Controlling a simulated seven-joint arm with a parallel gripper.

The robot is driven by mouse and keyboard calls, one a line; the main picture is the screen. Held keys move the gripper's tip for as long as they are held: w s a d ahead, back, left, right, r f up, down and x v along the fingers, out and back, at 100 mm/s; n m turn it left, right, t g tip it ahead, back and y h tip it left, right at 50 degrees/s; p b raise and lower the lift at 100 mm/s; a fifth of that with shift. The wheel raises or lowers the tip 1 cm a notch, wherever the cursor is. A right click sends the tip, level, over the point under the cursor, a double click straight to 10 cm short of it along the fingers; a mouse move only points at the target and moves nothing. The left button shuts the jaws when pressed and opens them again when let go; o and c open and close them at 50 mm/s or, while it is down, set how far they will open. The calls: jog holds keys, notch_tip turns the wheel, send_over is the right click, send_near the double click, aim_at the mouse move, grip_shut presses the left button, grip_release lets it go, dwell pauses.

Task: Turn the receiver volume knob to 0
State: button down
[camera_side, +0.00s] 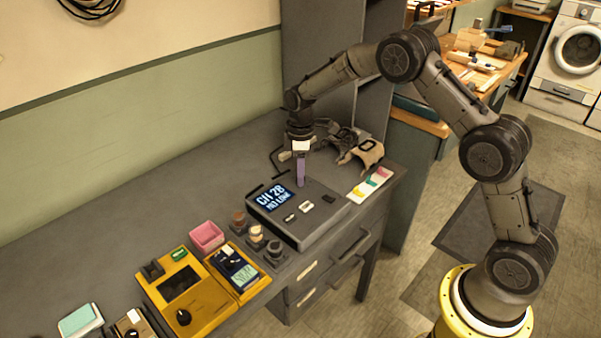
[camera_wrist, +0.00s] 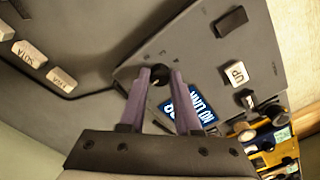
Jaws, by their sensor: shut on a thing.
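The receiver (camera_side: 322,224) is a grey box near the right end of the desk, with a blue display (camera_side: 276,198) that reads "CH 2B" and "NO LINK". It also fills the right of the wrist view (camera_wrist: 205,60). The volume knob (camera_wrist: 160,72) is a small, round, dark knob near the receiver's edge. My gripper (camera_side: 301,184) points down over the receiver's back edge, its purple fingers one on each side of the knob. In the wrist view my gripper (camera_wrist: 159,77) is shut on the knob. The knob's pointer and scale are too small to read.
Several buttons sit on the receiver, including a white "UP" button (camera_wrist: 237,73).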

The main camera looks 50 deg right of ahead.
jog(key=shift+r, duration=0.1)
jog(key=c, duration=0.6)
grip_release()
notch_tip(320, 180, up, 14)
